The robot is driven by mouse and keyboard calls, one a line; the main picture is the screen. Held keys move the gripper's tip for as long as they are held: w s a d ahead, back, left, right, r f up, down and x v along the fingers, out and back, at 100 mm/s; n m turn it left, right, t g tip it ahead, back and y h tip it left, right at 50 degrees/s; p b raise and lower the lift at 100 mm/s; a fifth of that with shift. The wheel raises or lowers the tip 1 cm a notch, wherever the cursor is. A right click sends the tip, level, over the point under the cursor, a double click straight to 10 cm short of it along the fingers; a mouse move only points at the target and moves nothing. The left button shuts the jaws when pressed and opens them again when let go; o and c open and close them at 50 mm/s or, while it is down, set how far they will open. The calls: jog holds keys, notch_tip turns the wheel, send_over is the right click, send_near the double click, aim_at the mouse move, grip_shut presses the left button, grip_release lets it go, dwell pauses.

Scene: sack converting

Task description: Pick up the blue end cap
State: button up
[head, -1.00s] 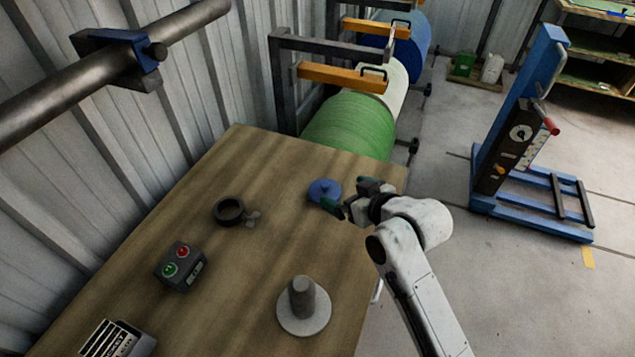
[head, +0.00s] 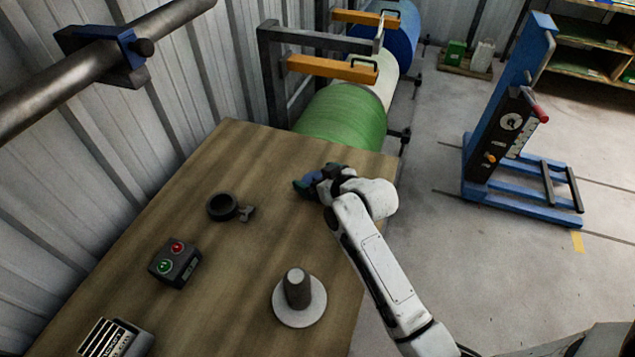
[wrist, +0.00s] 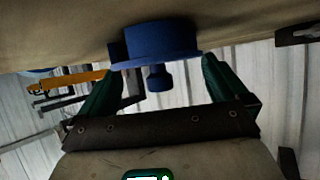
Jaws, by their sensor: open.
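The blue end cap (wrist: 162,43) is a round flanged disc with a small stem, seen in the wrist view between my gripper's two green fingers. Its stem points toward the gripper's palm. My gripper (wrist: 158,85) is open, with one finger on each side of the cap; I cannot tell whether either finger touches it. In the head view my gripper (head: 318,184) is low over the far right part of the wooden table (head: 240,290). There the cap (head: 312,178) is mostly hidden by the gripper, with only a bit of blue showing.
On the table are a dark ring with a small winged part (head: 223,207), a button box (head: 175,263), a grey disc with an upright post (head: 299,298) and a labelled device (head: 115,340).

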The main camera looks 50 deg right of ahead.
jog(key=shift+c, duration=0.4)
jog(key=c, duration=0.7)
jog(key=shift+r, duration=0.1)
